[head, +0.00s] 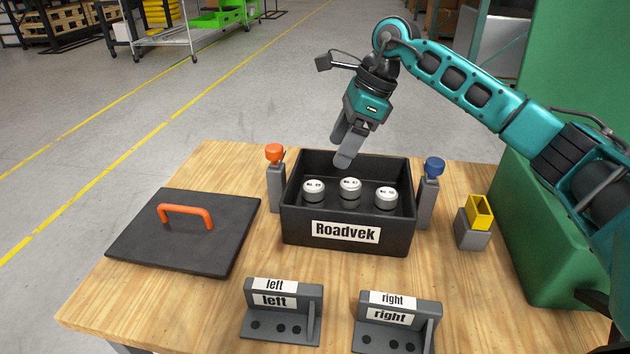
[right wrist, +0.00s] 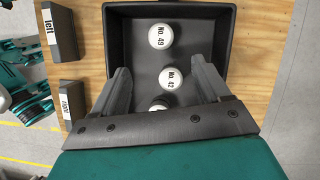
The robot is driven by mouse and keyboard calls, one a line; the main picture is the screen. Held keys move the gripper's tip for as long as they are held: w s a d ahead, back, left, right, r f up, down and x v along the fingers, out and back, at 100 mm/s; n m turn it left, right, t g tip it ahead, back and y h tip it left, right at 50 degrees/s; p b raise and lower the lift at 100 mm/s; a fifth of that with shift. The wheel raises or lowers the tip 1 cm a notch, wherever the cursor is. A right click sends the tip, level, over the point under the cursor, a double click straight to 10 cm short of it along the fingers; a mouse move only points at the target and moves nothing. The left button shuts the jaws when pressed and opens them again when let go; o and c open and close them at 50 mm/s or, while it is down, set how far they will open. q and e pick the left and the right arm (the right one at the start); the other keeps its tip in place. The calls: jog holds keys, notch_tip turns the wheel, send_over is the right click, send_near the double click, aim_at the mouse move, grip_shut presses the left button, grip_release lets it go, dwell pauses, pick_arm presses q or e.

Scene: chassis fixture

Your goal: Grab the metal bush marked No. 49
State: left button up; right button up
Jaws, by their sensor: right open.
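The metal bush No. 49 (right wrist: 160,36) is a pale round cap at the top of the right wrist view. In the head view it appears to be the leftmost bush (head: 313,188) in the black Roadvek box (head: 300,228). A bush No. 42 (right wrist: 171,77) stands beside it, in the middle of the box in the head view (head: 350,187). A third bush (head: 386,197) stands at the right, partly hidden in the wrist view. My right gripper (head: 343,158) is open and empty above the back of the box, apart from No. 49. My left gripper is out of view.
A black lid (head: 185,240) with an orange handle lies left of the box. Orange-topped (head: 276,180) and blue-topped (head: 430,190) posts flank the box. Left (head: 283,318) and right (head: 398,325) labelled stands are in front. A yellow-topped grey block (head: 474,228) stands at the right.

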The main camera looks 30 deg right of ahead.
aim_at(317, 185)
jog(key=x, duration=0.6)
jog(key=shift+w+a+f, duration=0.1)
jog(key=shift+a+f, duration=0.05)
jog(key=shift+f, duration=0.25)
jog(key=shift+x, duration=2.95)
jog(key=shift+w, duration=0.15)
jog(key=shift+c, duration=0.3)
jog(key=c, duration=1.1)
jog(key=shift+r, duration=0.1)
jog(key=shift+c, duration=0.2)
jog(key=shift+r, duration=0.1)
